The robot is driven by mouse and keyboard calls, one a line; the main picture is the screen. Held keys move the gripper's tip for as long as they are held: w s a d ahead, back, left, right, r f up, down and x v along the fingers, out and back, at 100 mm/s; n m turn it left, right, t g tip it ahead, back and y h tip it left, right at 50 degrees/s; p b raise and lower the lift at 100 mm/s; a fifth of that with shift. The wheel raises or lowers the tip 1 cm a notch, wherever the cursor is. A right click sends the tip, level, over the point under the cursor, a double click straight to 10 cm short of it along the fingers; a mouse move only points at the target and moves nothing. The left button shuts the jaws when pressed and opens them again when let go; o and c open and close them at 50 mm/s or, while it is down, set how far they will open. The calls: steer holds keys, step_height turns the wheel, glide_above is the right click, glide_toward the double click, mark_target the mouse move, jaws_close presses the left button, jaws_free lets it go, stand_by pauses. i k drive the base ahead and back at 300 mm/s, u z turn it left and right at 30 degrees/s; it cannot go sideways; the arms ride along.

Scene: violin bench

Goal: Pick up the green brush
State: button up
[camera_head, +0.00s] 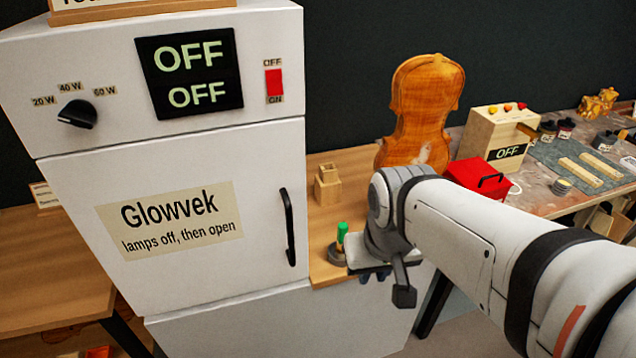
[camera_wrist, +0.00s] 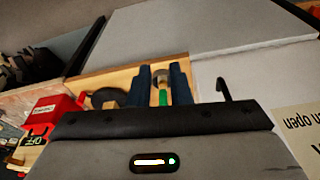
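The green brush (camera_head: 342,234) stands upright at a dark round base (camera_head: 337,255) on the wooden bench, just right of the white cabinet. It also shows in the wrist view (camera_wrist: 163,97), as a green shaft with a pale end between my two dark fingers. My gripper (camera_wrist: 162,85) is open, with gaps visible on both sides of the brush; contact cannot be seen. In the head view my gripper (camera_head: 374,276) is partly hidden by my wrist, close to the right of the brush.
The white cabinet (camera_head: 170,285) with a black handle (camera_head: 289,228) stands close on the left. A wooden block (camera_head: 327,186), a violin body (camera_head: 425,110), a red box (camera_head: 482,179) and a wooden box marked OFF (camera_head: 488,140) stand further back and right.

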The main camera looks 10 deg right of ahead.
mark_target(343, 227)
steer(key=z, duration=1)
steer(key=k, duration=1.4)
steer(key=u, duration=1.1)
steer(key=i, duration=1.05)
steer(key=u, duration=0.05)
